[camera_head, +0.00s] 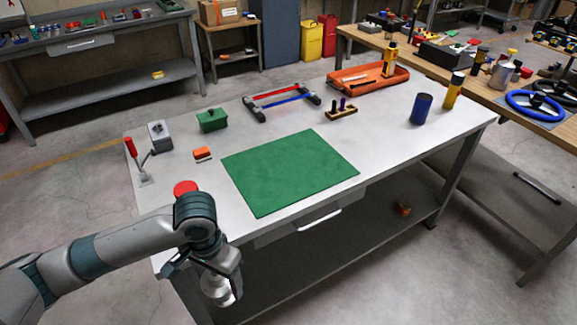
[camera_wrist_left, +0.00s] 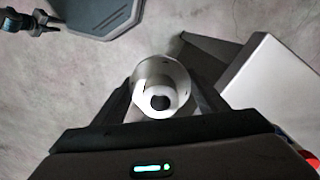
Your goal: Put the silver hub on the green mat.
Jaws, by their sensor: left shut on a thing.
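The silver hub (camera_head: 222,293) is a short, bright metal cylinder. My left gripper (camera_head: 220,280) is shut on it and points down, off the near left edge of the table. In the left wrist view the hub (camera_wrist_left: 148,76) shows end-on as a ring with a dark centre hole, between the two dark fingers of the left gripper (camera_wrist_left: 161,98). The green mat (camera_head: 290,172) lies flat and bare on the grey table, up and to the right of my left gripper. My right gripper does not show.
A red round thing (camera_head: 185,187) and a red-handled clamp (camera_head: 137,160) are near the table's left end. A frame (camera_head: 282,101), orange tray (camera_head: 366,80) and blue cylinder (camera_head: 421,109) lie beyond.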

